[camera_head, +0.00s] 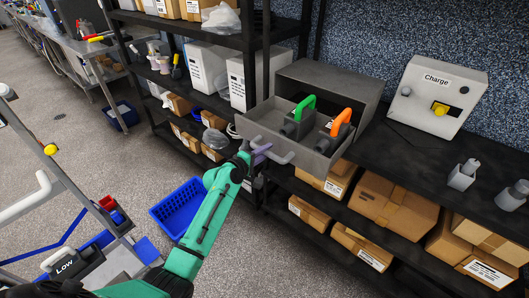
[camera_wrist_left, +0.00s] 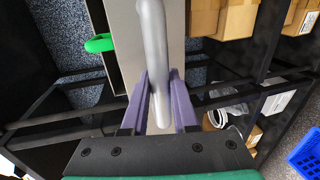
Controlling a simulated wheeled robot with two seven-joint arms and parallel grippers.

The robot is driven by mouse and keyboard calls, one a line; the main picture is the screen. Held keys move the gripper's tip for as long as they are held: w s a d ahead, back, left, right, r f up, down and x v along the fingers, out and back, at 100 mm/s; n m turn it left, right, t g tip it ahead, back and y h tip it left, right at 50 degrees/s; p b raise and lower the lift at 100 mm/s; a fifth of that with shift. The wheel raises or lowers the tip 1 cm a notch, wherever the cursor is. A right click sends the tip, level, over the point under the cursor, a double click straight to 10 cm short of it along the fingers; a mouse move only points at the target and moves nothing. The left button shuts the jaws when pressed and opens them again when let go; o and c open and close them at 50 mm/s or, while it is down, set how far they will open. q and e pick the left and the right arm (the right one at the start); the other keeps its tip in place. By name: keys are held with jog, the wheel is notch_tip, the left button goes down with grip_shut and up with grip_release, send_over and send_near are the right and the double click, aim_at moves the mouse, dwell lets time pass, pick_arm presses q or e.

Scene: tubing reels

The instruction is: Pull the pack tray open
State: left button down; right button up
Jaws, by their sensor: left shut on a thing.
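The pack tray (camera_head: 308,159) is a grey drawer that stands out of a grey housing (camera_head: 335,84) on the black shelf. Inside it sit a pack with a green handle (camera_head: 304,105) and a pack with an orange handle (camera_head: 341,122). The tray's bar handle (camera_head: 284,158) crosses its front. My left gripper (camera_head: 262,151) is shut on the left part of this bar. In the left wrist view the purple fingers (camera_wrist_left: 160,105) lie on both sides of the grey bar (camera_wrist_left: 154,50). The right gripper is not in view.
A charge box (camera_head: 437,96) with a yellow knob stands at the right on the shelf. Cardboard boxes (camera_head: 392,203) fill the shelf below. A blue basket (camera_head: 179,207) is on the floor left of my arm. A cart (camera_head: 100,262) stands at the lower left.

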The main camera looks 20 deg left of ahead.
pick_arm(q)
jog(key=shift+w, duration=0.1)
jog(key=c, duration=0.7)
grip_release()
jog(key=b+v, duration=0.2)
jog(key=v, duration=1.2)
jog(key=shift+s, duration=0.25)
